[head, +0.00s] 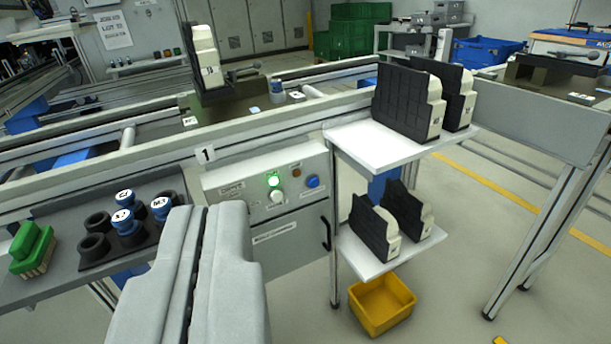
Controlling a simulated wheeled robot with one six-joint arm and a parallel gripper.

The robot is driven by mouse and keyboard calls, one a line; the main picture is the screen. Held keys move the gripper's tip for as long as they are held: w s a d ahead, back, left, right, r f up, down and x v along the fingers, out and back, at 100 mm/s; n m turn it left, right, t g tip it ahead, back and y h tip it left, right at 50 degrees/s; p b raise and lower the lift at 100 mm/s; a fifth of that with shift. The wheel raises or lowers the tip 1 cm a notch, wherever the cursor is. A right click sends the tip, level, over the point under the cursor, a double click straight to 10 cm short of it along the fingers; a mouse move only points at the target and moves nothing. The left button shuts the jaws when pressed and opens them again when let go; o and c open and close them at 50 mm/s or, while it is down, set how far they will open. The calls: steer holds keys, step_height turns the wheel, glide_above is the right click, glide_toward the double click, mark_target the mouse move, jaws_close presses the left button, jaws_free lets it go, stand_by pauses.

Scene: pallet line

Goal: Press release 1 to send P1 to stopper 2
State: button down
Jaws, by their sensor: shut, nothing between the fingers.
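The control box (225,182) under the sign "1" (205,155) stands on the near side of the conveyor. On its face are a lit green lamp (273,181), a white button (277,197) just below it, a blue button (312,181) and an unlit brownish lamp (296,172). Their small labels are unreadable. My gripper (207,208) is shut and empty, in front of and left of the box, apart from the buttons in the picture. A dark pallet (235,97) carrying a black-and-white unit (204,50) sits on the conveyor behind the box. I cannot read "P1" or identify stopper 2.
A shelf (375,142) to the right holds several black-and-white units, with a yellow bin (383,305) below. A tray (70,272) at left holds black cups, blue-capped pieces and a green brush (32,250). Another pallet (550,80) stands at far right.

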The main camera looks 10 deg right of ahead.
mark_target(314, 182)
steer(key=w+d+f+m+h, duration=0.25)
steer(key=w+f, duration=0.35)
steer(key=w, duration=0.6)
steer(key=w+d+f+m+h, duration=0.1)
steer(key=w+d+f+m, duration=0.3)
steer(key=w, duration=0.8)
steer(key=w+d+f+m+h, duration=0.3)
steer(key=w+f, duration=0.3)
steer(key=f, duration=0.6)
steer(key=w+d+f+m+h, duration=0.3)
steer(key=w+d+f, duration=0.2)
steer(key=f, duration=0.7)
steer(key=shift+w+f+g, duration=0.3)
steer(key=shift+w+f, duration=0.05)
steer(key=shift+w, duration=0.35)
steer(key=w+a, duration=0.2)
steer(key=w, duration=0.6)
steer(key=shift+w, duration=0.25)
steer(key=shift+w+a, duration=0.15)
steer(key=shift+w+a, duration=0.1)
steer(key=shift+w, duration=0.15)
